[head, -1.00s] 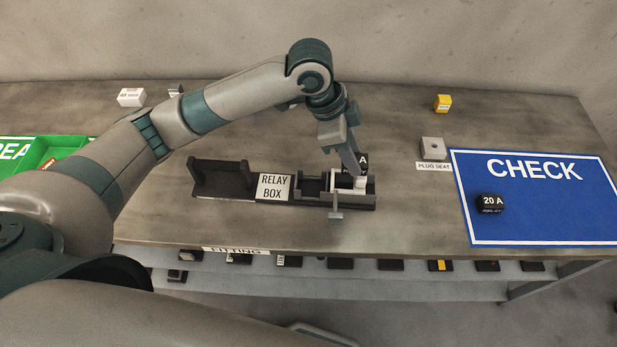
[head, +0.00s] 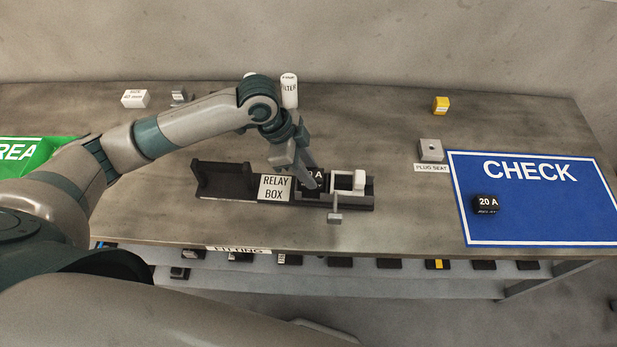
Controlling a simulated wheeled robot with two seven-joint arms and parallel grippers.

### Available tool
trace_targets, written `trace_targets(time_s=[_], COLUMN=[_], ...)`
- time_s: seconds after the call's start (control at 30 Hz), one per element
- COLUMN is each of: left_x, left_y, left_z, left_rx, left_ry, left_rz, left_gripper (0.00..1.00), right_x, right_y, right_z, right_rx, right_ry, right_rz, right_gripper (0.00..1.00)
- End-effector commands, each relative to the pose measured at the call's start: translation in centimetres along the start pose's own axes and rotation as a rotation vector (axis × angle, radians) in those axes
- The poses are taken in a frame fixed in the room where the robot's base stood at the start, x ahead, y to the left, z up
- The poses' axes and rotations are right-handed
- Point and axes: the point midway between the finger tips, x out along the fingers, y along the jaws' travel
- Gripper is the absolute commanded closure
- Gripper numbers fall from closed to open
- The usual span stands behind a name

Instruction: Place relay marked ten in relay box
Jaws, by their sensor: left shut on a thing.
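The relay box (head: 365,207) is a low black tray on the table, right of its "RELAY BOX" label. My left gripper (head: 308,181) is shut on a black relay (head: 315,177) with white print ending in "A". The fingers cover part of the print, so I cannot read its full number. The relay is over or in the box's left compartment; I cannot tell whether it touches the bottom. A white frame with a white knob (head: 359,181) is at the box's right part. Another black relay marked "20 A" (head: 486,204) lies on the blue CHECK mat (head: 540,215).
A black open holder (head: 224,182) stands left of the label. A grey plug seat (head: 430,152), a yellow block (head: 441,105), a white box (head: 135,98) and a white filter (head: 289,92) stand farther back. Several parts lie on the lower shelf.

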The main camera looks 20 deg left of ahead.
Motion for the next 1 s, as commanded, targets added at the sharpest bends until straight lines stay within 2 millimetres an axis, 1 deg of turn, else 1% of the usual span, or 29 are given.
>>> trace_targets(time_s=[0.07,0.23,0.37,0.8,0.83,0.87,0.9,1.0], left_x=[0.4,2.3,3.4,3.9,3.9,3.9,3.9,3.9], left_y=[0.1,0.1,0.1,0.1,0.1,0.1,0.1,0.1], left_z=[0.2,1.0,1.4,1.6,1.6,1.6,1.6,1.6], left_rx=[-0.002,-0.004,-0.002,0.0,0.0,0.0,0.0,0.0], left_ry=[-0.001,-0.002,-0.002,-0.001,-0.001,-0.001,-0.001,-0.001], left_rz=[0.002,0.004,0.002,0.001,0.0,0.001,0.001,0.001], left_gripper=[0.92,0.92,0.92,0.92,0.62,0.55,0.51,0.51], right_x=[-0.3,-1.1,-1.3,-1.2,-1.2,-1.2,-1.2,-1.2], right_y=[0.1,0.2,0.2,-0.2,-0.3,-0.3,-0.4,-0.5], right_z=[0.0,-0.1,-0.1,-0.2,-0.2,-0.2,-0.2,-0.2], right_rx=[0.0,0.0,0.001,0.003,0.003,0.003,0.004,0.004], right_ry=[0.0,0.0,0.0,0.001,0.001,0.001,0.001,0.001], right_rz=[0.001,0.002,0.002,-0.002,-0.003,-0.003,-0.004,-0.004], right_gripper=[0.69,0.69,0.69,0.69,0.69,0.69,0.69,0.69])
